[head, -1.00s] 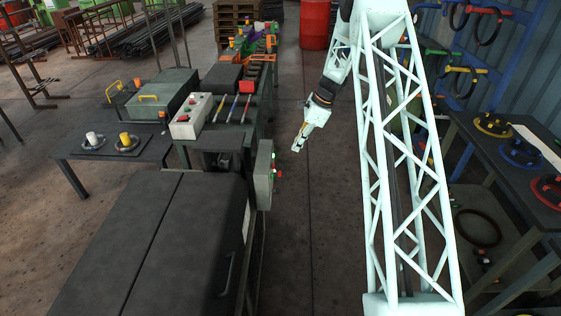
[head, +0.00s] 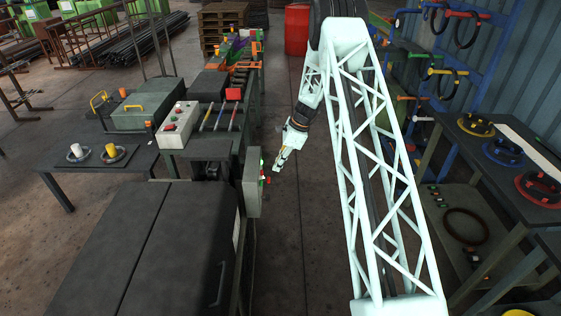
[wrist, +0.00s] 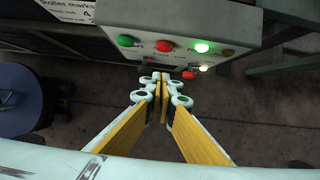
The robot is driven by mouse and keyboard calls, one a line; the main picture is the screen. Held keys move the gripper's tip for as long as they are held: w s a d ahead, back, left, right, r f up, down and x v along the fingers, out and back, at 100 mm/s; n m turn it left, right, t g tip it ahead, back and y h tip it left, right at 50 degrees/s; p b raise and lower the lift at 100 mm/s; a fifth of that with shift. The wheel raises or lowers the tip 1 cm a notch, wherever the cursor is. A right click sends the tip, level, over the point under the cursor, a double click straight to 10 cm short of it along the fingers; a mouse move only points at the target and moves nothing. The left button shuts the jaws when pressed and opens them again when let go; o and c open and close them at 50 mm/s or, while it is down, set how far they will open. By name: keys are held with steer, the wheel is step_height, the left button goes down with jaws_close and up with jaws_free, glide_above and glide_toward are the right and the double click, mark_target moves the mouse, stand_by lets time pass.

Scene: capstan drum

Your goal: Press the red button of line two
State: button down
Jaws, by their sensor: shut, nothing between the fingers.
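A grey control box (head: 252,185) stands on the side of the bench in the head view, with small green and red parts facing right. In the wrist view the box (wrist: 185,20) carries a green button (wrist: 126,41), a red button (wrist: 165,46) and a lit green lamp (wrist: 202,48). Another red part (wrist: 189,74) and a pale lit lamp (wrist: 204,68) show along its lower edge. Labels are too small to read, so I cannot tell which line each belongs to. My gripper (head: 277,168) is shut and empty, just right of the box; its fingertips (wrist: 161,78) appear below the red button, seemingly apart from it.
Another light control box (head: 177,124) with red and green buttons sits on the bench further back. A dark cover (head: 150,250) lies left of the grey box. A table with coloured rings (head: 490,150) stands at the right. Floor between is clear.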

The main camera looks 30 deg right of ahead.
mark_target(262, 172)
steer(key=shift+w+a+f, duration=0.15)
steer(key=shift+w+a, duration=0.2)
steer(key=shift+a, duration=0.3)
steer(key=shift+w+a+f, duration=0.2)
steer(key=shift+w+a, duration=0.2)
steer(key=shift+a, duration=0.2)
steer(key=shift+w+a+f, duration=0.15)
steer(key=shift+w+a, duration=0.2)
steer(key=shift+a, duration=0.3)
steer(key=shift+a, duration=0.1)
steer(key=shift+w+a, duration=0.4)
steer(key=shift+a, duration=0.4)
